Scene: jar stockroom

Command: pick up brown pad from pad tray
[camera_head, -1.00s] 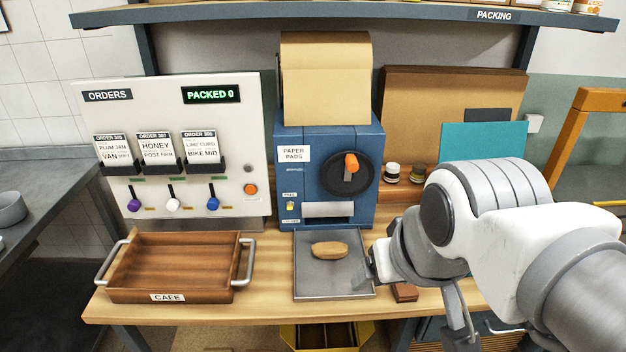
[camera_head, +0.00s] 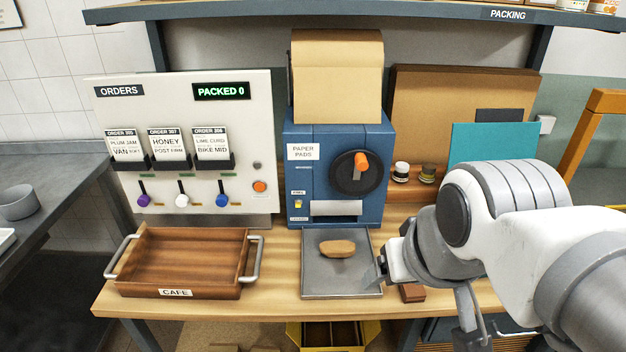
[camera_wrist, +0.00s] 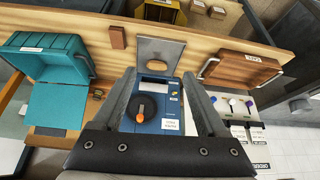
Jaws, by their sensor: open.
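The brown pad (camera_head: 337,248), a small oblong, lies on the grey metal pad tray (camera_head: 325,286) in front of the blue paper pads machine (camera_head: 300,176). My gripper (camera_head: 374,276) is at the tray's right edge in the head view, apart from the pad. In the wrist view my gripper (camera_wrist: 164,80) shows two fingers spread wide with nothing between them. The pad (camera_wrist: 156,68) lies beyond the fingertips on the tray (camera_wrist: 176,50) there.
A wooden cafe tray (camera_head: 190,291) with metal handles stands to the left. The orders panel (camera_head: 110,190) rises behind it. A small brown block (camera_head: 412,293) lies right of the pad tray. A teal box (camera_head: 490,143) is at the right rear.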

